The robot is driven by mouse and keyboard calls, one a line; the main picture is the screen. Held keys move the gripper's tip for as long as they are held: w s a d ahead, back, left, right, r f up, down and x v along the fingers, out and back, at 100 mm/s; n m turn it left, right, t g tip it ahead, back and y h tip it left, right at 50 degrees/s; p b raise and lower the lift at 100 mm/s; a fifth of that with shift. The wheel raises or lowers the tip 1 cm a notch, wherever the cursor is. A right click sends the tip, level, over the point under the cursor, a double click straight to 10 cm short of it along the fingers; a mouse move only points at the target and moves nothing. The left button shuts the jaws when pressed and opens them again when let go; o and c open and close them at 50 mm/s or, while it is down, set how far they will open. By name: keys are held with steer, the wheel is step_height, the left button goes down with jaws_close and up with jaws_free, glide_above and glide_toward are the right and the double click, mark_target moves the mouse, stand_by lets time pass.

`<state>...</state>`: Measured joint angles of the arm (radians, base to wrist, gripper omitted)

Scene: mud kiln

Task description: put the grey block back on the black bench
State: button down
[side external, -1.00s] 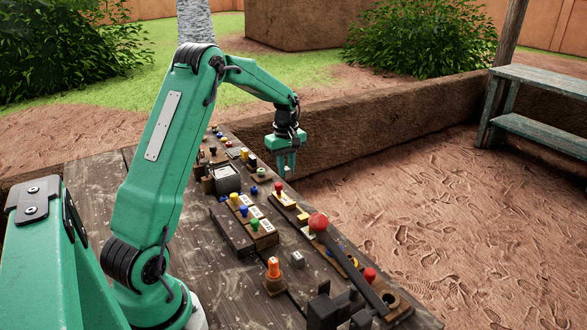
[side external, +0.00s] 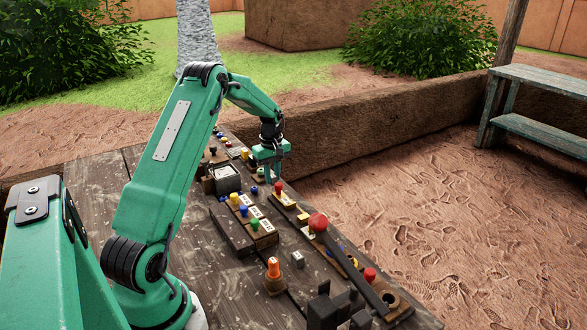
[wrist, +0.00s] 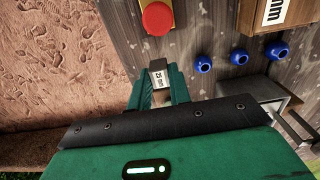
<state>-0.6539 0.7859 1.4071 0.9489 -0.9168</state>
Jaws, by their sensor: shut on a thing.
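My gripper (side external: 268,176) is low over the far part of the table, near its right edge. In the wrist view its two teal fingers (wrist: 159,90) are shut on a small grey block (wrist: 158,74) with a pale printed label. The block is hidden or too small to tell in the side view. A dark, low bench-like piece (wrist: 258,107) shows at the right of the wrist view, apart from the block, and is probably the black bench. In the side view it seems to be the dark box-like piece with a grey top (side external: 227,179), left of my gripper.
A red button on a yellowish base (wrist: 157,17) is close to the held block. A red-knobbed lever (side external: 318,223) and an orange peg (side external: 273,268) stand nearer the camera.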

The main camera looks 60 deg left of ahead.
mark_target(273, 176)
steer(key=shift+f, duration=1.1)
steer(key=shift+f, duration=0.15)
steer(key=c, duration=1.3)
jaws_free()
step_height(273, 176, up, 12)
steer(key=shift+r, duration=0.2)
steer(key=shift+d, duration=0.1)
